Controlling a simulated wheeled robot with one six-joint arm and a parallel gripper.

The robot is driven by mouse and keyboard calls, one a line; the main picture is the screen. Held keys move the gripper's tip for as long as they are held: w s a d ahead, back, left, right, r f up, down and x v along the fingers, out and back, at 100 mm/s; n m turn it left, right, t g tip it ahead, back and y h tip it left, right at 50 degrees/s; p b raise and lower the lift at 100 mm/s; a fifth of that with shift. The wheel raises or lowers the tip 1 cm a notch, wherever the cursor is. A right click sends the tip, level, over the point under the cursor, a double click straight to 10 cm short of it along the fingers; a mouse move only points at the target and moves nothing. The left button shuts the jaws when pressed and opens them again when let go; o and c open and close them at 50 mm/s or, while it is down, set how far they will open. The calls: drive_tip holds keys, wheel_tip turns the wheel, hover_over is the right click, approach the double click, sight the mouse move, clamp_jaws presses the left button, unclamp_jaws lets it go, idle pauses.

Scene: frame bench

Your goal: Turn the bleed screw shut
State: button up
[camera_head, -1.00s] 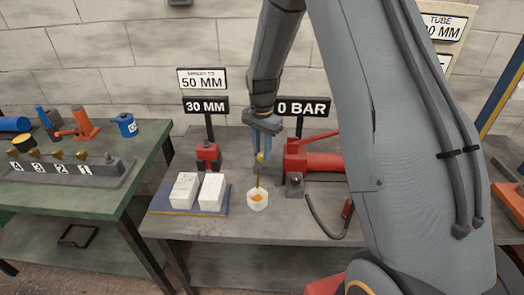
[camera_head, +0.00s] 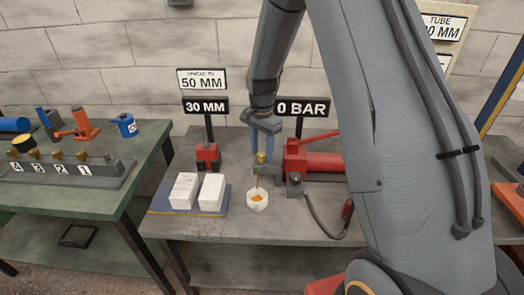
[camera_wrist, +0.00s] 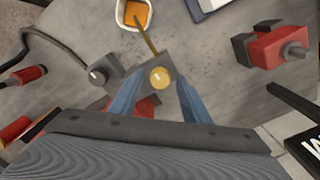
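The bleed screw is a round brass head (camera_wrist: 160,77) on a grey block (camera_wrist: 172,62) in the wrist view. In the head view the brass head (camera_head: 261,157) shows just under my gripper (camera_head: 262,150). My gripper's two blue fingers (camera_wrist: 161,92) stand apart on either side of the head, with gaps visible, so it looks open. A thin brass tube (camera_wrist: 146,36) runs from the block to a white cup (camera_head: 257,199) holding orange fluid. The cup also shows in the wrist view (camera_wrist: 121,17). The screw's thread is hidden.
A red pump (camera_head: 318,162) with a hose stands right of the screw, under the 0 BAR sign (camera_head: 302,107). The bench front is clear.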

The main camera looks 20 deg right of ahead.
sight(262, 154)
drive_tip(key=shift+r+b, duration=0.95)
drive_tip(key=shift+r, duration=2.95)
drive_tip(key=s+n+t, duration=0.1)
drive_tip(key=s+n, duration=1)
drive_tip(key=s, duration=1.4)
drive_tip(key=shift+s+r, duration=0.15)
drive_tip(key=shift+r, duration=0.15)
drive_tip(key=shift+d, duration=0.1)
